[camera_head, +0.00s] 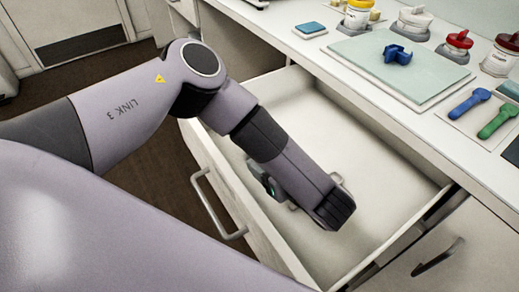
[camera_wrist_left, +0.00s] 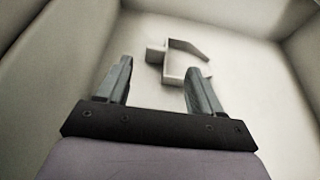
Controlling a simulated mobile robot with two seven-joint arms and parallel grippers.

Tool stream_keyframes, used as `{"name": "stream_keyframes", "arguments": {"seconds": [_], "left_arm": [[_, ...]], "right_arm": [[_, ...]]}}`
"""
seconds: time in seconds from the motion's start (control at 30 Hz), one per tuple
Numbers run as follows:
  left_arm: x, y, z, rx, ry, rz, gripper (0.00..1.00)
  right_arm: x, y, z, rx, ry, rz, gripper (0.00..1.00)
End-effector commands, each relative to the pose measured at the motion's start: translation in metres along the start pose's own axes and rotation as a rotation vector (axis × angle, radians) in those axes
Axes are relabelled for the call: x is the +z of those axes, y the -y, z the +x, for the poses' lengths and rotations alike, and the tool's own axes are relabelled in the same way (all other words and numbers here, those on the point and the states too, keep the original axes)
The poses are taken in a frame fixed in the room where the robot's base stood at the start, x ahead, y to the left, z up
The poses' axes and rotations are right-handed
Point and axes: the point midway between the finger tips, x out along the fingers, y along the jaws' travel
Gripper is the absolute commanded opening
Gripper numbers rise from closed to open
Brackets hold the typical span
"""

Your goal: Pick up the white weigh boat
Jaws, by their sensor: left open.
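The white weigh boat (camera_wrist_left: 185,65) lies on the drawer floor in the left wrist view, a small pale angular piece with raised walls. In the head view my left arm mostly covers it; a pale edge (camera_head: 338,180) shows beside the wrist, perhaps part of it. My left gripper (camera_wrist_left: 155,78) is open and empty, reaching down into the drawer. Its two fingers point toward the boat, with the boat between and beyond the tips; I cannot tell the exact height gap. My right gripper is not in view.
The open drawer (camera_head: 391,165) has walls close around my left wrist and a front handle (camera_head: 210,207). On the counter above are a pale mat (camera_head: 441,75) with a blue piece (camera_head: 397,54), several jars, and blue (camera_head: 470,103) and green (camera_head: 497,122) scoops.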

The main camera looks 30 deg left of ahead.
Motion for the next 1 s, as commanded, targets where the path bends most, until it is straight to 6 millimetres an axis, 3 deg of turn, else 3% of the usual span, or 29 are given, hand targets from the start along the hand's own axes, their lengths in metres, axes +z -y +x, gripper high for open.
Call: {"name": "stream_keyframes", "arguments": {"seconds": [0.5, 0.87, 1.0], "left_arm": [[-0.004, -0.005, 0.057, 0.004, -0.001, -0.001, 0.66], [-0.001, -0.004, 0.063, 0.001, 0.001, 0.001, 0.66], [-0.001, -0.004, 0.063, 0.001, 0.001, 0.001, 0.2]], "right_arm": [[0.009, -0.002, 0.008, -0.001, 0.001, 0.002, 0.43], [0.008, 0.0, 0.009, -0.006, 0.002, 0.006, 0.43], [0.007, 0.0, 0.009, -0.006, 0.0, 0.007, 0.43]]}}
